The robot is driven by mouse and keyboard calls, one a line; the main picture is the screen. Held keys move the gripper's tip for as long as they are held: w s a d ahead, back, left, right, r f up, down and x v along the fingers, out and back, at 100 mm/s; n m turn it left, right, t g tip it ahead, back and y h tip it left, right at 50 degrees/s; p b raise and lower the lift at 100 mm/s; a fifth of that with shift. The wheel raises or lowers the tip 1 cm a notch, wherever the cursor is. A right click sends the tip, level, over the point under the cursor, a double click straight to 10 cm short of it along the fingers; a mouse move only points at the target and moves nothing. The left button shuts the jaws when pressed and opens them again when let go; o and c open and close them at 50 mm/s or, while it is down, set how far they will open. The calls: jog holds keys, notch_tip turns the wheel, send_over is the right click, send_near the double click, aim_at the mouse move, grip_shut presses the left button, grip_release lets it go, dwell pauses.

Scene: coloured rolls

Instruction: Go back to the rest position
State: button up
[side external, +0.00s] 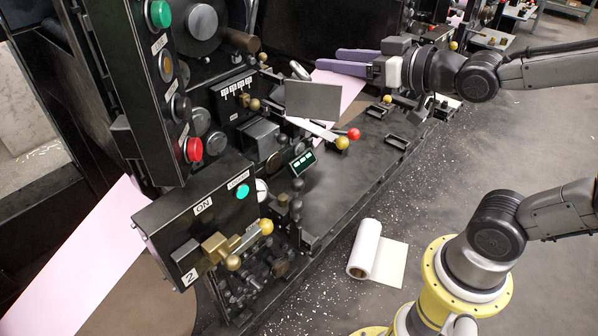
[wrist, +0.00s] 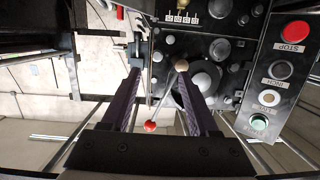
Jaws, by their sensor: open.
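My gripper (side external: 328,60) is at the upper middle of the side external view, at the end of my arm reaching in from the right. Its two long purple fingers point left toward the black machine (side external: 340,185). In the wrist view the gripper (wrist: 158,70) has its fingers wide apart, with nothing held between them. A lever with a red knob (wrist: 150,127) shows between the fingers in that view. In the side external view a red knob (side external: 353,134) sits lower than the gripper, clear of the fingers.
A grey plate (side external: 313,102) stands below the fingers. Pink sheet (side external: 75,258) runs at the lower left. A control panel with a red stop button (wrist: 295,32) stands beside the machine. A white roll (side external: 366,248) lies on the floor, partly unrolled. Open floor (side external: 460,150) is at right.

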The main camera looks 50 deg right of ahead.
jog(key=s+f+g, duration=0.5)
jog(key=s, duration=0.3)
jog(key=s+f+g, duration=0.5)
jog(key=s, duration=0.4)
jog(key=shift+d+f, duration=0.15)
dwell(1.7)
